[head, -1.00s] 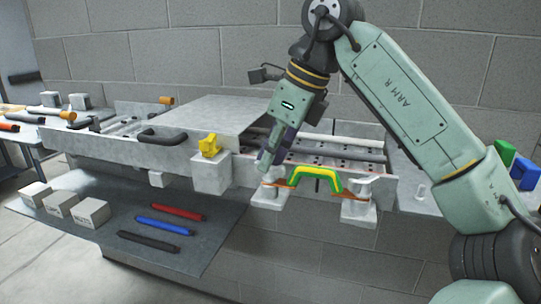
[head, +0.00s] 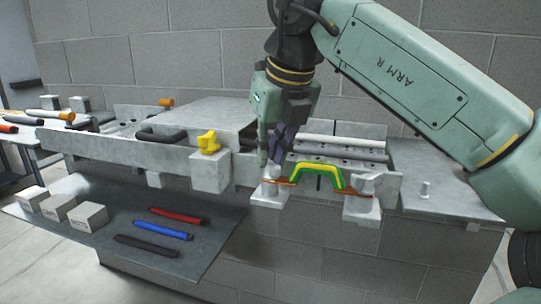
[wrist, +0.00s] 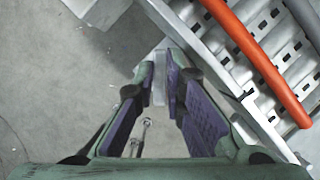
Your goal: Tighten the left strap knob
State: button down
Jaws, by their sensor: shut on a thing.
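The left strap knob (head: 271,173) is a pale grey piece on a light block at the front of the bench, at the left end of a thin orange-brown strap (head: 281,182). My gripper (head: 271,162) points down at it with its fingers closed around its top, which hides part of the knob. In the wrist view, my purple-padded fingers (wrist: 163,88) close on a small grey piece (wrist: 159,90). A green and yellow handle (head: 318,171) arches between the left knob and a matching right knob (head: 364,183).
A yellow knob (head: 210,143) sits on a block to the left. Red (head: 177,215), blue (head: 162,229) and black (head: 147,246) bars and several white boxes (head: 87,217) lie on the lower shelf. A tray with rods (head: 345,143) is behind the handle.

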jog(key=shift+m, duration=0.6)
jog(key=c, duration=1.7)
grip_release()
jog(key=shift+o, duration=0.2)
jog(key=v, duration=0.7)
jog(key=shift+s+r, duration=0.15)
jog(key=shift+r, duration=0.1)
jog(key=shift+a, duration=0.1)
